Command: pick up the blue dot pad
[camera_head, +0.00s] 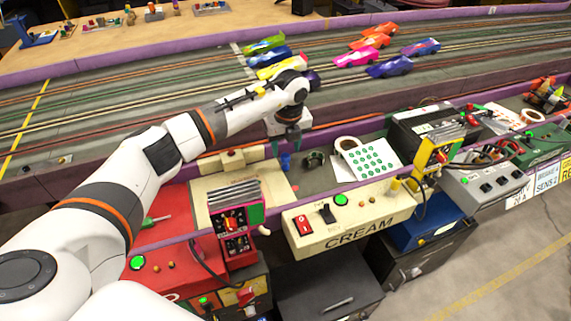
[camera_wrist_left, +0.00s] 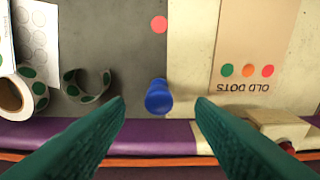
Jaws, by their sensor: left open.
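A small blue piece with a rounded top, the only blue pad-like thing near my gripper, stands on the bench in the left wrist view (camera_wrist_left: 158,97). It also shows in the head view (camera_head: 285,161), just below my left gripper (camera_head: 290,142). In the left wrist view the green fingers of my left gripper (camera_wrist_left: 161,101) are open and apart, with the blue piece in line with the gap between them. Nothing is held. My right gripper is not in view.
A tape roll and a white sheet of green dots (camera_head: 368,158) lie to the right. A dark-rimmed ring with green dots (camera_wrist_left: 88,84) is close by. A card marked "OLD DOTS" (camera_wrist_left: 245,60) lies opposite. A purple rail (camera_wrist_left: 60,133) runs along the bench. Toy cars (camera_head: 357,57) stand on the track.

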